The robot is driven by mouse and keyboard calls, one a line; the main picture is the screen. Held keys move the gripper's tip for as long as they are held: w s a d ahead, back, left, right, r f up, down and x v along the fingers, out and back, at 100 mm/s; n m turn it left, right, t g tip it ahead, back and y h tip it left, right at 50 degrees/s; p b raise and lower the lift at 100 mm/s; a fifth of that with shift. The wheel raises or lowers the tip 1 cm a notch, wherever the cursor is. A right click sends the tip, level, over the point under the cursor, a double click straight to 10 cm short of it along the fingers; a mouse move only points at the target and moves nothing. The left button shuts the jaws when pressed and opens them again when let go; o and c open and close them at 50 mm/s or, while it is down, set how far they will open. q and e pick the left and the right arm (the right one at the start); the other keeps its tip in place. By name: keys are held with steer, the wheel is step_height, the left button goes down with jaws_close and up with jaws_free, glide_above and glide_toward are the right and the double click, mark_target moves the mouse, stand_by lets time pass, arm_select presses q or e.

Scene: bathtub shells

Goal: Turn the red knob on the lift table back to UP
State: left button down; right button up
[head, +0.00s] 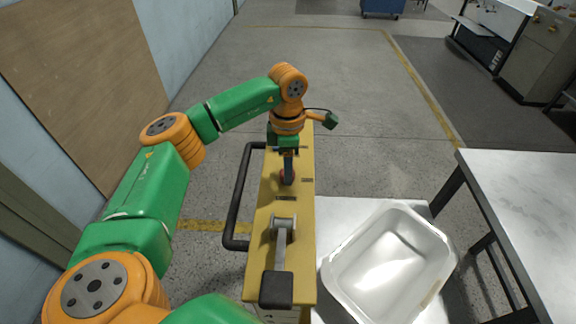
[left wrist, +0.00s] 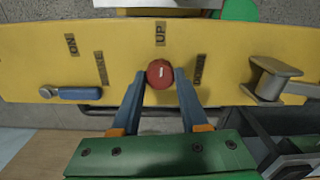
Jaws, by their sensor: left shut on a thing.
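The red knob (left wrist: 160,74) sits on the yellow panel (left wrist: 30,55) of the lift table, below the UP label (left wrist: 160,33) and left of the DOWN label (left wrist: 199,69) in the left wrist view. A small pale mark shows on its face; I cannot tell which way it points. My left gripper (left wrist: 160,80) has a finger on either side of the knob and is shut on it. In the head view the left gripper (head: 287,174) points down onto the yellow panel (head: 268,215), mostly hiding the knob. My right gripper is not in view.
A blue lever (left wrist: 80,93) and an ON label (left wrist: 71,44) are at the panel's left. A metal lever with a black grip (head: 277,288) is near. A black rail (head: 238,195) runs along the left side. A white bathtub shell (head: 390,262) lies at right.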

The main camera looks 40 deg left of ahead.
arm_select(q)
steer(key=shift+n, duration=0.6)
steer(key=shift+c, duration=2.1)
jaws_free()
step_height(320, 180, up, 7)
steer(key=shift+r+b, duration=0.1)
steer(key=shift+b, duration=0.55)
